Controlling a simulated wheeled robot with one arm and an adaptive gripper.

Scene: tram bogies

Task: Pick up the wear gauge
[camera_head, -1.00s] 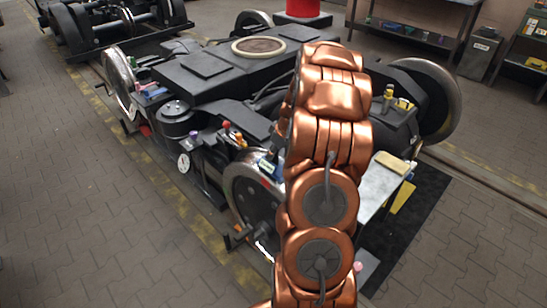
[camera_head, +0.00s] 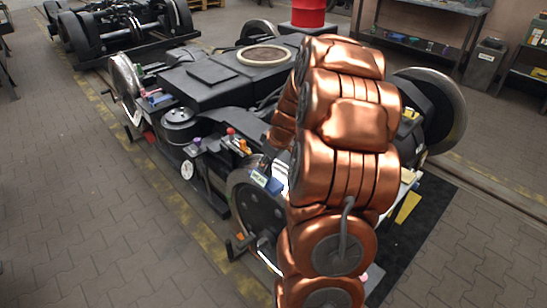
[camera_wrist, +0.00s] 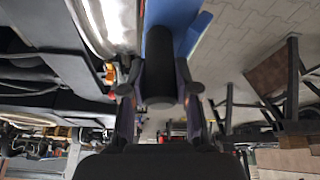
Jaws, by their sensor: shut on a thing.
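In the wrist view my gripper (camera_wrist: 160,90) is shut on a thick black cylinder, which looks like a handle. A blue flat part shows behind it, and together they look like the wear gauge (camera_wrist: 182,14). A bright metal wheel rim (camera_wrist: 105,22) is close at the left of it. In the head view my copper-coloured arm hides the gripper. A small blue piece with a pale lettered label (camera_head: 259,179) shows at the arm's left edge, over the near wheel (camera_head: 255,212); I cannot tell whether it is the held gauge.
A red drum (camera_head: 308,12) stands behind. A workbench (camera_head: 425,30) is at the back right. The paved floor at left is clear.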

